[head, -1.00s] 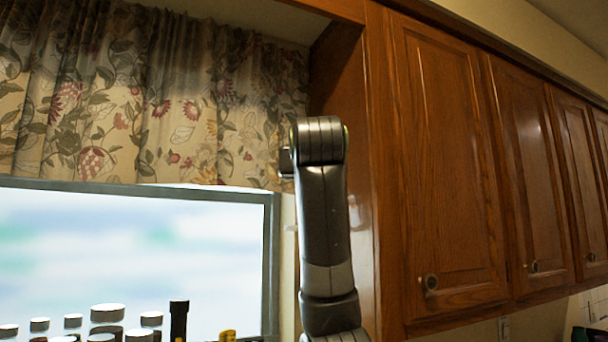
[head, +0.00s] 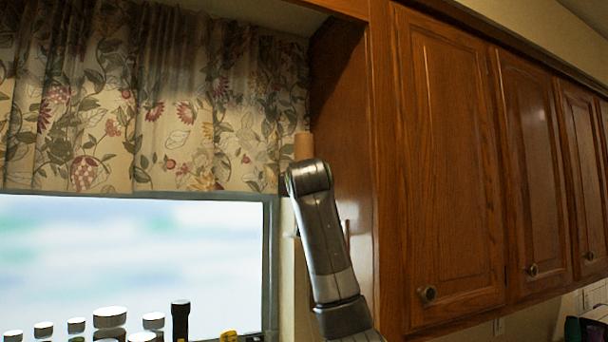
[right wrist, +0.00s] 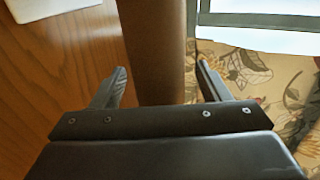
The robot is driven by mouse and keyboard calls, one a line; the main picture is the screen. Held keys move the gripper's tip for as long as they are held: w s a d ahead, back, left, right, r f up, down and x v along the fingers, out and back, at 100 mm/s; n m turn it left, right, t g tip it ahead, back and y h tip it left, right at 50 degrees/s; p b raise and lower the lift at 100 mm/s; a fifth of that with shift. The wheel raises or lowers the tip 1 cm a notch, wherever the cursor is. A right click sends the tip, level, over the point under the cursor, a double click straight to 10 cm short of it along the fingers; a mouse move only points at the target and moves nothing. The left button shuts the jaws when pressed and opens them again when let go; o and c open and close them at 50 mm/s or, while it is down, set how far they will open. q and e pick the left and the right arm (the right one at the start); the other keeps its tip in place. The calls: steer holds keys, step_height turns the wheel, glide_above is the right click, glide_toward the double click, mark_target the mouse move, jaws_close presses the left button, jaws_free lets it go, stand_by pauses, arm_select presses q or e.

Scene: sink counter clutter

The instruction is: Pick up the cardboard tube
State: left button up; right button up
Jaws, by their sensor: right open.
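The cardboard tube (right wrist: 155,50) is a plain brown cylinder. In the right wrist view it runs from the top edge down between the two fingers of my right gripper (right wrist: 160,77). The fingers are open, one on each side of the tube, with a visible gap at the left finger and a smaller one at the right. In the head view only a short upper piece of the tube (head: 303,146) shows above my arm's joint. My arm hides the rest of it and the gripper there. My left gripper is in neither view.
Wooden cabinets (head: 450,160) stand close on the right, with a wooden side panel beside the tube. A floral curtain (head: 150,100) hangs over the window (head: 130,240) on the left. Several white-capped bottles (head: 110,318) and a dark bottle (head: 180,320) stand along the bottom left.

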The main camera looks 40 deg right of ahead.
mark_target(304, 147)
steer(key=shift+w+d, duration=0.25)
steer(key=shift+a, duration=0.1)
steer(key=c, duration=1)
steer(key=shift+r, duration=0.1)
steer(key=shift+c, duration=0.2)
step_height(304, 147, up, 8)
steer(key=shift+f, duration=0.2)
steer(key=shift+r, duration=1.1)
steer(key=shift+p, duration=0.3)
steer(key=shift+s, duration=0.1)
